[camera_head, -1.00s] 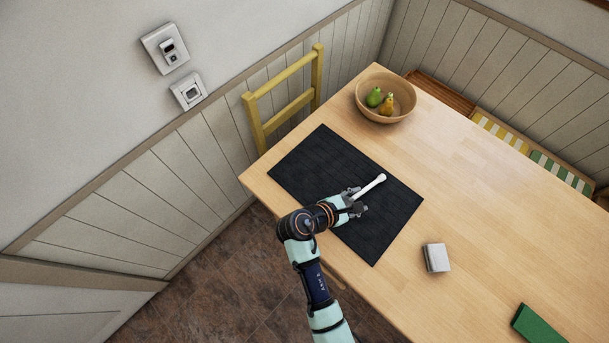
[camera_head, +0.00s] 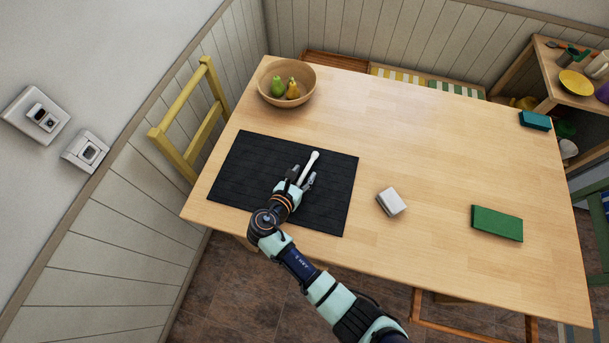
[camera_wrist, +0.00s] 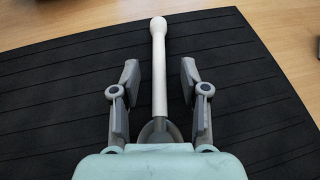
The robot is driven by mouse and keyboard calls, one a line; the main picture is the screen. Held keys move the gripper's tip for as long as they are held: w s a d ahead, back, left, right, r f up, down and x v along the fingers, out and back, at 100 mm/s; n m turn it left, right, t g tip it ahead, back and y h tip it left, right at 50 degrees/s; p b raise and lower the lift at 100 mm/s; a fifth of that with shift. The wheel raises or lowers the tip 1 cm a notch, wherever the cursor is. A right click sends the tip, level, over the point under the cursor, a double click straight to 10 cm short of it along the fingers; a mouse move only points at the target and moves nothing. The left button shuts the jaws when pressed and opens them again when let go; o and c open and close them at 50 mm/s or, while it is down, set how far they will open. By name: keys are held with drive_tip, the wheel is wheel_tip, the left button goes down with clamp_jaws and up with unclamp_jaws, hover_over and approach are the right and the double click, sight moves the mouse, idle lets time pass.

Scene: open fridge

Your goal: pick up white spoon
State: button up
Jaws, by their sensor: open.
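The white spoon (camera_head: 308,167) lies on the black mat (camera_head: 240,157), pointing away from my arm. In the wrist view the spoon (camera_wrist: 159,75) runs upright along the middle of the picture, its knobbed end at the top. My gripper (camera_head: 302,175) is over the mat at the near part of the spoon. In the wrist view my gripper (camera_wrist: 159,82) is open, with one finger on each side of the spoon and a gap on both sides. The spoon's near end is partly hidden by my gripper's body.
A wooden bowl (camera_head: 304,99) with a green and a yellow pear stands at the back left. A white-grey block (camera_head: 391,202) and a green block (camera_head: 497,223) lie to the right of the mat. A yellow chair (camera_head: 186,121) stands at the left edge.

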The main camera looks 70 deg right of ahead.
sight(303, 175)
drive_tip(key=shift+d+f, duration=0.1)
drive_tip(key=shift+d, duration=0.2)
drive_tip(key=shift+a, duration=0.1)
clamp_jaws()
wheel_tip(303, 175, up, 20)
drive_tip(key=p, duration=0.8)
drive_tip(key=shift+p, duration=0.3)
